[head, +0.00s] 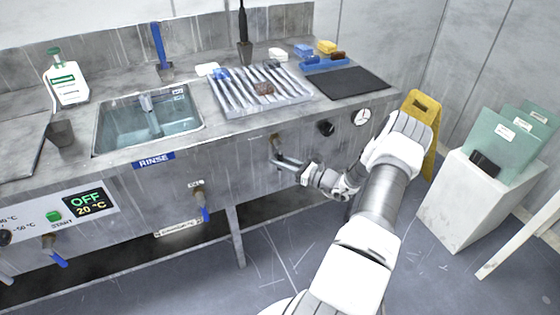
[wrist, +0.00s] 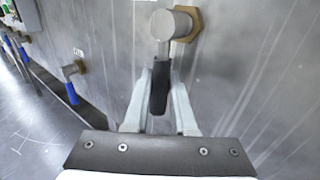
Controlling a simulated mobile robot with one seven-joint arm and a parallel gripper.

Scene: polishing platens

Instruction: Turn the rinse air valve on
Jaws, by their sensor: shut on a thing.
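A wall valve (head: 276,145) with a brass-coloured base sits on the front panel below the ribbed rack; the small label beside it is too small to read. In the wrist view, the valve's round grey body (wrist: 172,25) carries a lever with a black grip (wrist: 159,88), which hangs down in the picture. My gripper (head: 284,163) reaches the valve from the right. In the wrist view its two pale fingers (wrist: 161,82) stand on either side of the black grip and are shut on it. The fingers partly hide the panel behind.
A blue-handled valve (head: 201,202) is left on the panel, below the RINSE sign (head: 154,160) and sink (head: 150,122). Another blue-handled valve (head: 55,254) is near a display (head: 88,203) reading OFF, 20 °C. A bench leg (head: 236,237) stands below. A yellow floor sign (head: 423,108) stands right.

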